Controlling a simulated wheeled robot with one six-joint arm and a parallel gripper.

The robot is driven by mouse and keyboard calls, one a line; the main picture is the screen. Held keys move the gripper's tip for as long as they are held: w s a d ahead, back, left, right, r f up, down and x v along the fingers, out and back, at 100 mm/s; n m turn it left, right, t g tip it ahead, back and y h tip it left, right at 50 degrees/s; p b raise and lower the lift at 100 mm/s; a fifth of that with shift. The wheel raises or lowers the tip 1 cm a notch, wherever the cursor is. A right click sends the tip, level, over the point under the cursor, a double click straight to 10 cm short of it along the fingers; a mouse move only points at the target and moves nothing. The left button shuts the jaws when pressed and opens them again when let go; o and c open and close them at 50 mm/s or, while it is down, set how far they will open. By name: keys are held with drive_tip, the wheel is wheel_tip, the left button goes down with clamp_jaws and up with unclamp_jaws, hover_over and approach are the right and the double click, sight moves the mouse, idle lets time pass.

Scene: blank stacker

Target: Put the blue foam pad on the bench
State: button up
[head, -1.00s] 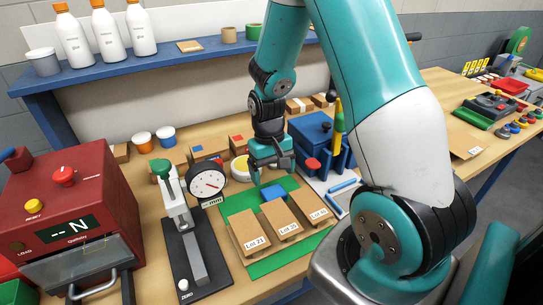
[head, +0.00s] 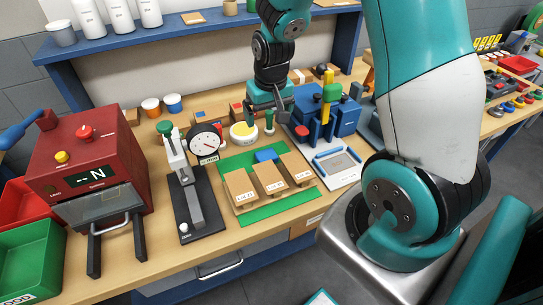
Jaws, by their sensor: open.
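The blue foam pad (head: 266,155) lies at the back of the green mat (head: 288,208), just behind the cardboard pieces marked Lot. Their back edges may hide part of it. The mat lies on the wooden bench (head: 245,236). My gripper (head: 268,119) is open, above and behind the pad in the picture, and apart from it. Its fingers are small and partly merge with the things behind them.
A dial gauge stand (head: 188,190) stands left of the mat, and a red tester (head: 88,160) farther left. A round cream-topped dish (head: 243,134) sits behind the mat. A blue machine (head: 325,115) and white tray (head: 336,165) stand right. A blue shelf (head: 190,34) runs behind.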

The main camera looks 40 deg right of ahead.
drive_tip(key=p, duration=0.2)
hover_over(267, 155)
drive_tip(key=f, duration=1.1)
drive_tip(key=shift+s, duration=0.3)
drive_tip(key=shift+w+f+p, duration=0.15)
drive_tip(key=shift+f+p, duration=0.5)
drive_tip(key=shift+f, duration=0.7)
drive_tip(key=shift+w+f+p, duration=0.15)
drive_tip(key=shift+f+p, duration=0.5)
drive_tip(key=shift+f, duration=0.65)
drive_tip(key=shift+a, duration=0.1)
drive_tip(key=c, duration=1.1)
drive_tip(key=shift+o, duration=0.2)
wheel_tip(267, 155, up, 20)
drive_tip(key=b, duration=0.4)
drive_tip(key=s+a+f+n+p, duration=0.1)
drive_tip(key=a+f, duration=0.1)
drive_tip(key=f, duration=0.2)
drive_tip(key=s+a+f+n+p, duration=0.1)
drive_tip(key=a+f, duration=0.2)
drive_tip(key=f, duration=0.2)
drive_tip(key=s+a+f+n+p, duration=0.1)
drive_tip(key=a+f, duration=0.1)
drive_tip(key=f, duration=0.3)
drive_tip(key=shift+s+a, duration=0.2)
drive_tip(key=shift+a, duration=0.15)
